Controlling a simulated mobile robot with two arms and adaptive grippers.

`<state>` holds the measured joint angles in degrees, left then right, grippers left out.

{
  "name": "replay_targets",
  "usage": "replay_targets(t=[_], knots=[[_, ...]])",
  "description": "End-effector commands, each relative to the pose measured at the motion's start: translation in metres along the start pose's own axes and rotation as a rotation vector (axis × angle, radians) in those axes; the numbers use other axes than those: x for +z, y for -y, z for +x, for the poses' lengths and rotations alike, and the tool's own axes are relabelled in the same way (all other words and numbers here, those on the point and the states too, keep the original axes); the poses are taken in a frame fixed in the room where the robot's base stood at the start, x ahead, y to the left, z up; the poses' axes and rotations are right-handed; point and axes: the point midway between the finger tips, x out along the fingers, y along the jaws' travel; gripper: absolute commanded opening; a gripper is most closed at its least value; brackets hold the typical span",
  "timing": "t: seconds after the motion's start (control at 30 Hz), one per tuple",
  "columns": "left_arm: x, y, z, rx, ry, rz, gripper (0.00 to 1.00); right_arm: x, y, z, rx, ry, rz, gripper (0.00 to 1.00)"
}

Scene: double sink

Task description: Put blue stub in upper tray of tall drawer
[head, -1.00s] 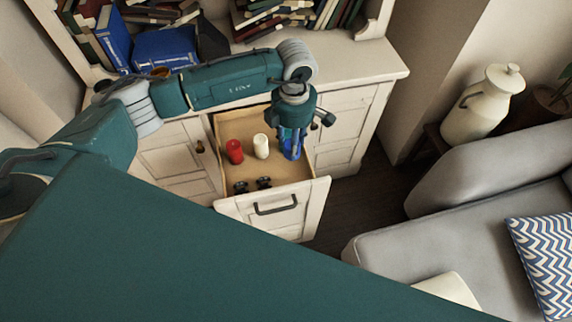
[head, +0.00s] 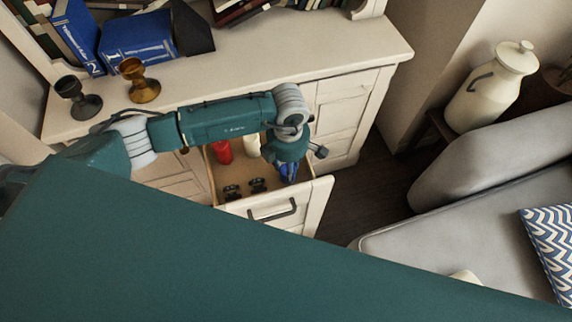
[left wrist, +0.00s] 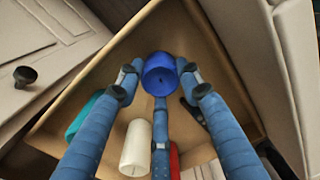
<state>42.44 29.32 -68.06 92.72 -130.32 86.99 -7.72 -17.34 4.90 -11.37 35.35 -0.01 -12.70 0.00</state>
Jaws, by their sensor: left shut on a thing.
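The blue stub (left wrist: 160,75) is a short blue candle. In the left wrist view it sits between the fingertips of my left gripper (left wrist: 160,85), which is shut on it. In the head view my left gripper (head: 289,172) points down over the right side of the pulled-out drawer (head: 234,210), near its front. The blue fingers and stub blend together there. The drawer holds a red candle (head: 223,152) and a white candle (head: 247,145), partly hidden by my arm. The left wrist view also shows a teal candle (left wrist: 84,115). My right gripper is out of view.
Two small dark objects (head: 258,185) lie near the drawer's front. Two goblets (head: 140,84) and blue books (head: 137,40) stand on the cabinet top. A grey sofa (head: 455,220) and a cream jug (head: 492,90) are at the right.

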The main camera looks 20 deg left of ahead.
Motion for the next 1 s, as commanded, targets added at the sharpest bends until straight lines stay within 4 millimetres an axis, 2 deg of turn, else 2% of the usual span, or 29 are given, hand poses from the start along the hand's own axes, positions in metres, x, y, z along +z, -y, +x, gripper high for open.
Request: replay_targets(t=[0.13,0.3,0.33,0.4,0.77,0.87,1.0], knots=[[-0.001,0.0,0.0,0.0,-0.002,0.0,0.05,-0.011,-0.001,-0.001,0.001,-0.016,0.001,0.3],[-0.001,0.0,0.006,0.0,-0.002,-0.001,0.05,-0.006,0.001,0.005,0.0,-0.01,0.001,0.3],[-0.001,0.0,0.004,0.0,-0.002,-0.001,0.42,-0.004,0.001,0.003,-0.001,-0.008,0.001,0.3],[-0.001,0.0,0.004,0.0,-0.002,-0.001,0.55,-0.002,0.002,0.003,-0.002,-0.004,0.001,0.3],[-0.001,0.0,0.001,0.0,-0.002,-0.001,0.55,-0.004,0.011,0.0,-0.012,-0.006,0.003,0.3],[-0.001,-0.001,-0.007,0.001,-0.002,-0.001,0.55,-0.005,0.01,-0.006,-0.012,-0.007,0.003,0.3],[0.0,-0.001,-0.028,0.002,-0.001,0.0,0.55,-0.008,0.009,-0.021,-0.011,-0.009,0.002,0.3]])
